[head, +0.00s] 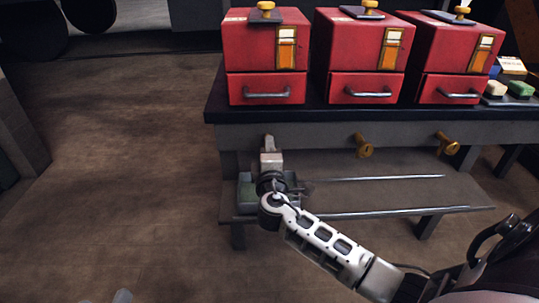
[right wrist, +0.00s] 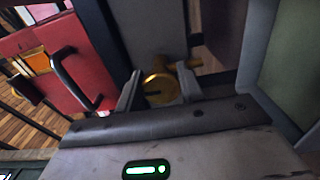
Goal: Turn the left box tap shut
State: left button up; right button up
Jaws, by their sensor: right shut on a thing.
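My right gripper (head: 268,146) reaches up under the table edge below the left red box (head: 264,57). In the right wrist view, its two fingers (right wrist: 160,92) are shut on the brass left box tap (right wrist: 158,86). The tap has a round, slotted face, and a brass stub sticks out beside it. In the head view, my gripper hides this tap almost wholly. I cannot tell how far the tap is turned.
Two more brass taps, a middle one (head: 364,146) and a right one (head: 447,144), stick out below the table's front. A low shelf (head: 330,199) carries long metal rods and a tray (head: 247,190) close to my right wrist. The floor at left is clear.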

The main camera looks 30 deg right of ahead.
pick_arm(q)
jog(key=shift+r, duration=0.1)
pick_arm(e)
jog(key=shift+f, duration=0.1)
jog(key=o, duration=0.9)
jog(key=shift+s, duration=0.1)
pick_arm(q)
jog(key=shift+f, duration=0.2)
